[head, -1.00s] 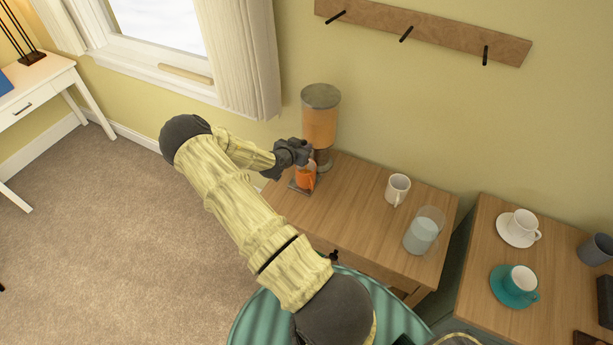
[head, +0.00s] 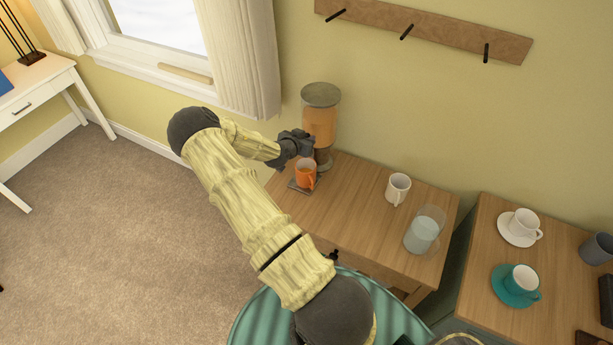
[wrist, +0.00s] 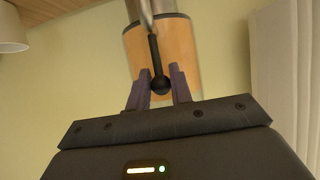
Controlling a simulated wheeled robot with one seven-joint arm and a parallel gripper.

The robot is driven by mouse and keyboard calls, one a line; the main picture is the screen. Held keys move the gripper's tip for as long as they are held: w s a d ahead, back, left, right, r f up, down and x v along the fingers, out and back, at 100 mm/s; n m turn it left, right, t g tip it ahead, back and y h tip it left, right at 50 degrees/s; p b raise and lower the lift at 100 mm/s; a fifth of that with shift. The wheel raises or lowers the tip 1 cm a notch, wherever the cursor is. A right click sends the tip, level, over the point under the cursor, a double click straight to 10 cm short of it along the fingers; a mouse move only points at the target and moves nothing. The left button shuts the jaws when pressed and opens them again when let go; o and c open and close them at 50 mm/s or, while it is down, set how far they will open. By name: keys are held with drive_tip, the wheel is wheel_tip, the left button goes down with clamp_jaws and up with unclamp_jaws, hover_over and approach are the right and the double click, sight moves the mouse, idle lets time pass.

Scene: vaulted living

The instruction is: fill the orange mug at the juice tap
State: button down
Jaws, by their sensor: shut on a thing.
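The orange mug (head: 304,176) stands upright on a small dark tray (head: 291,184) below the juice dispenser (head: 319,125), a clear cylinder of orange juice with a grey lid. How full the mug is cannot be made out. My gripper (head: 307,143) is at the front of the dispenser, above the mug and apart from it. In the wrist view, my gripper (wrist: 161,88) has its fingers shut on the black ball knob of the tap lever (wrist: 160,85). The dispenser's orange cylinder (wrist: 178,50) shows behind the lever. The spout is not clearly visible.
A white mug (head: 398,188) and a glass jug (head: 424,230) stand to the right on the wooden table (head: 350,215). White and teal cups (head: 520,280) sit on the table at the far right. The table's middle is clear.

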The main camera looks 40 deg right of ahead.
sight(311, 121)
drive_tip(key=shift+w+d+r, duration=0.25)
drive_tip(key=c, duration=1.2)
unclamp_jaws()
drive_tip(key=shift+f, duration=0.15)
drive_tip(key=shift+c, duration=0.2)
drive_tip(key=shift+s, duration=0.1)
drive_tip(key=shift+r+p, duration=1.4)
drive_tip(key=shift+r, duration=1.6)
drive_tip(key=shift+a, duration=0.1)
